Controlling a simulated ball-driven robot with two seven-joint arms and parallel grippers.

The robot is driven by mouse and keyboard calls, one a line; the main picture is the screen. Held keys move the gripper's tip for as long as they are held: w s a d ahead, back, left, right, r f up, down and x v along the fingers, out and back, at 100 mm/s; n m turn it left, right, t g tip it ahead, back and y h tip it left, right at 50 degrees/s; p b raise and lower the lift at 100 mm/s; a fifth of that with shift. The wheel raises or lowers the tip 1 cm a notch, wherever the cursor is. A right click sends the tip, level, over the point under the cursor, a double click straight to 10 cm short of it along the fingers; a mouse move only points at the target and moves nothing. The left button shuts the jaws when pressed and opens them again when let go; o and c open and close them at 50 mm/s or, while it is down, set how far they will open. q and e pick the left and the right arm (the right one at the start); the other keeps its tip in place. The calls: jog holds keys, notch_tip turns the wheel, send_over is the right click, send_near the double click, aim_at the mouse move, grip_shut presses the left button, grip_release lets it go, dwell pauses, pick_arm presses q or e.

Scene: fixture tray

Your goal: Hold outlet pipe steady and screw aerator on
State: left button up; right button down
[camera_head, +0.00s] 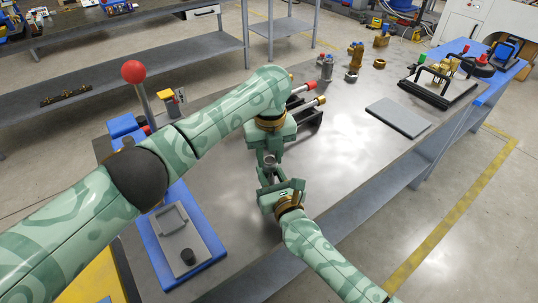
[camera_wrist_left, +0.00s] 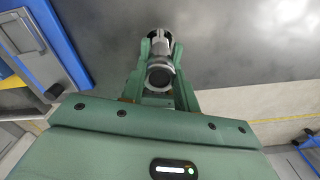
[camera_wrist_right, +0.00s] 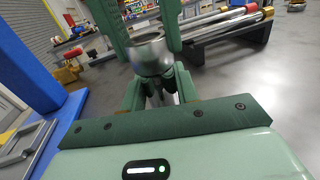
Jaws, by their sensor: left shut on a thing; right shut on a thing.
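My left gripper (camera_head: 270,155) and right gripper (camera_head: 270,178) meet over the table, left above right. A small silver round part (camera_head: 269,160) shows between them. In the left wrist view, my left gripper (camera_wrist_left: 160,68) is shut on a silver cylinder (camera_wrist_left: 159,75) with a dark round end. In the right wrist view, a silver cup-shaped part (camera_wrist_right: 150,57) with an open rim is between green fingers. My right gripper (camera_wrist_right: 160,92) is shut on a silver piece just below it, mostly hidden by the fingers. I cannot tell which piece is the outlet pipe and which the aerator, or how far they are joined.
A blue base with a grey plate (camera_head: 180,238) lies left of the grippers. Red-tipped rods on a black rack (camera_head: 305,105) stand behind them. A grey plate (camera_head: 398,117), brass fittings (camera_head: 355,55) and a black-handled tray (camera_head: 437,87) are farther right. The table's middle right is clear.

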pick_arm(q)
jog(key=m, duration=0.6)
jog(key=shift+m, duration=0.3)
jog(key=m, duration=0.3)
jog(key=shift+d, duration=0.1)
jog(key=m, duration=0.7)
jog(key=shift+m, duration=0.4)
jog(key=o, duration=0.9)
jog(key=shift+o, duration=0.2)
jog(key=shift+r, duration=2.2)
